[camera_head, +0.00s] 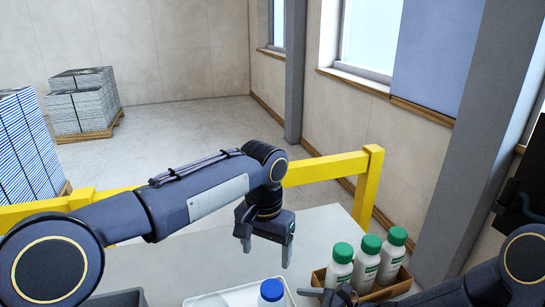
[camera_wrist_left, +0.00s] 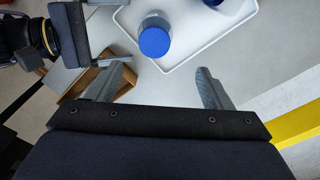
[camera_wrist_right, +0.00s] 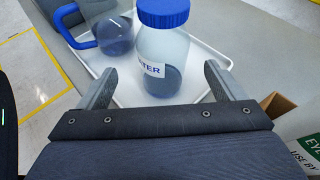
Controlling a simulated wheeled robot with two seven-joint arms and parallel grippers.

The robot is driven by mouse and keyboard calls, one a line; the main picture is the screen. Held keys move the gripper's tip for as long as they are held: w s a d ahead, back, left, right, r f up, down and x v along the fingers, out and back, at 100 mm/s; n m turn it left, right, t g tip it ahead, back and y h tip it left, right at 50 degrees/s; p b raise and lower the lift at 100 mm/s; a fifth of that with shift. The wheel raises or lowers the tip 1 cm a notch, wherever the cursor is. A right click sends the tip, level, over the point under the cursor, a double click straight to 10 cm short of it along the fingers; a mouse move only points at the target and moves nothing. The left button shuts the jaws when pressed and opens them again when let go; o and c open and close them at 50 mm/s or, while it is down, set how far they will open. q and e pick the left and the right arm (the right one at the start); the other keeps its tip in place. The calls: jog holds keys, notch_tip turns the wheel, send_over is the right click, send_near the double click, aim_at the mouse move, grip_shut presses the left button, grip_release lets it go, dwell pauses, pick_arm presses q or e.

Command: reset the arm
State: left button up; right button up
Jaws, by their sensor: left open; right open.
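My left gripper (camera_head: 268,252) is open and empty above the table, behind the tray; its fingers also show apart in its own wrist view (camera_wrist_left: 163,76). My right gripper (camera_wrist_right: 160,80) is open, its fingers apart on either side of the blue-capped water bottle in the picture; I cannot tell whether they touch it. The bottle (camera_wrist_right: 165,50) stands upright on the white tray (camera_wrist_right: 126,94). In the head view only the bottle's blue cap (camera_head: 271,290) and upper part show, at the bottom edge. My right arm comes in at the lower right, its gripper partly hidden.
A cardboard box (camera_head: 318,279) with three green-capped white bottles (camera_head: 367,262) stands right of the tray. A clear jug with a blue handle (camera_wrist_right: 84,42) stands behind the water bottle in the right wrist view. A yellow rail (camera_head: 365,190) runs behind the table (camera_head: 325,222).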

pick_arm(q)
jog(key=s+a+r+n+t+h, duration=0.1)
jog(key=s+a, duration=0.4)
jog(key=a, duration=0.2)
jog(key=s+a+r+n+t+h, duration=0.1)
jog(key=s+a+n, duration=0.1)
jog(key=s+a, duration=0.4)
pick_arm(e)
jog(key=s+d+r+n+g+h, duration=0.1)
jog(key=s+d+r+n+g, duration=0.15)
jog(key=s+r+n, duration=0.8)
pick_arm(q)
jog(key=s+a+f+n+t, duration=0.1)
jog(key=s+a+f+n, duration=0.1)
jog(key=s, duration=0.4)
jog(key=s+a+f+n+t+h, duration=0.1)
jog(key=s+a+f+n+t, duration=0.1)
jog(key=s+a+f, duration=0.2)
notch_tip(320, 180, down, 2)
jog(key=s, duration=0.2)
jog(key=shift+s+a+h, duration=0.15)
jog(key=shift+s+h, duration=0.15)
pick_arm(e)
jog(key=s+d+n+t+h, duration=0.2)
jog(key=s+d+n+h, duration=0.5)
jog(key=s+d+n, duration=0.2)
jog(key=shift+s+d+r+n, duration=0.35)
jog(key=shift+s+d+n, duration=0.1)
jog(key=shift+d, duration=0.7)
